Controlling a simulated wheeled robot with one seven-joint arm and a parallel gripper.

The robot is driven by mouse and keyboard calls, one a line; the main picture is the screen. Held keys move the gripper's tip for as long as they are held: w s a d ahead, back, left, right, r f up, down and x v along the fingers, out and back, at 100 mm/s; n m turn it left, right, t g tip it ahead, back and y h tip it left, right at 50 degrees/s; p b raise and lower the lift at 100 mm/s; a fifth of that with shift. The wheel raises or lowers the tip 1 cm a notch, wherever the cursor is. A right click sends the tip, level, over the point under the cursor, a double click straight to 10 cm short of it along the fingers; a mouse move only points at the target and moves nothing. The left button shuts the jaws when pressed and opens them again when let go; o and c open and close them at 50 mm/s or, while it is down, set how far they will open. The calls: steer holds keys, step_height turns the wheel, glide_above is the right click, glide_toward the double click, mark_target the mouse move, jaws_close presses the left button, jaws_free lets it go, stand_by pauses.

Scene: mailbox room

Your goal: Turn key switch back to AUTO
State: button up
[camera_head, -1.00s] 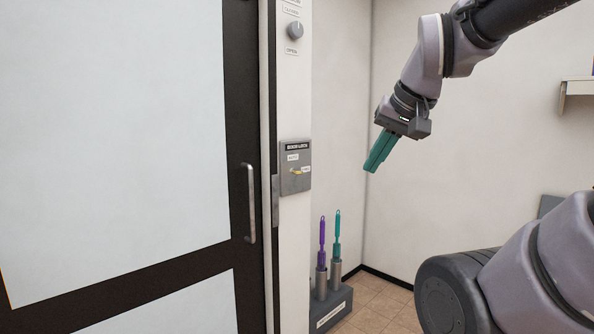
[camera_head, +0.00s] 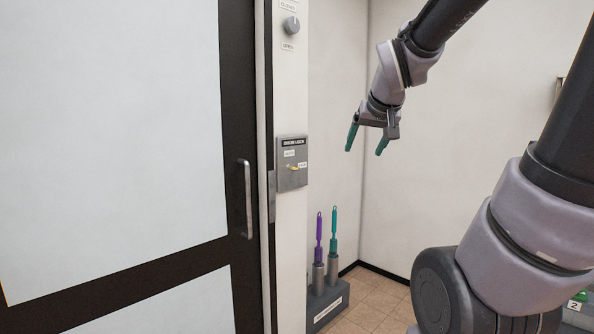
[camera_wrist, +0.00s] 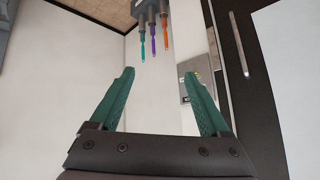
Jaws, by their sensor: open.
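The key switch (camera_head: 293,168) is a small yellow key on a grey door-lock plate (camera_head: 291,180) fixed to the white door post. The key lies roughly sideways, toward the label on the right; the upper label is at the upper left. The lettering is too small to read surely. My gripper (camera_head: 366,150) is open and empty, with green fingers, in the air to the right of the plate and a little above it, apart from it. In the wrist view the fingers (camera_wrist: 164,75) are spread, and the plate (camera_wrist: 190,65) shows partly behind the right finger.
A grey door with a dark frame and a bar handle (camera_head: 246,200) stands left of the plate. A round knob (camera_head: 291,25) is above it. A rack (camera_head: 327,305) with purple and teal tools stands below on the floor; the wrist view also shows an orange one (camera_wrist: 165,35).

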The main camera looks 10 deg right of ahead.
steer(key=w+d+f+n+t, duration=0.1)
steer(key=w+d+n+t, duration=0.1)
steer(key=w, duration=0.8)
steer(key=n+t+y, duration=0.4)
steer(key=n+y, duration=0.4)
steer(key=y, duration=0.3)
glide_toward(298, 169)
steer(key=x, duration=1)
steer(key=shift+w, duration=0.1)
jaws_close()
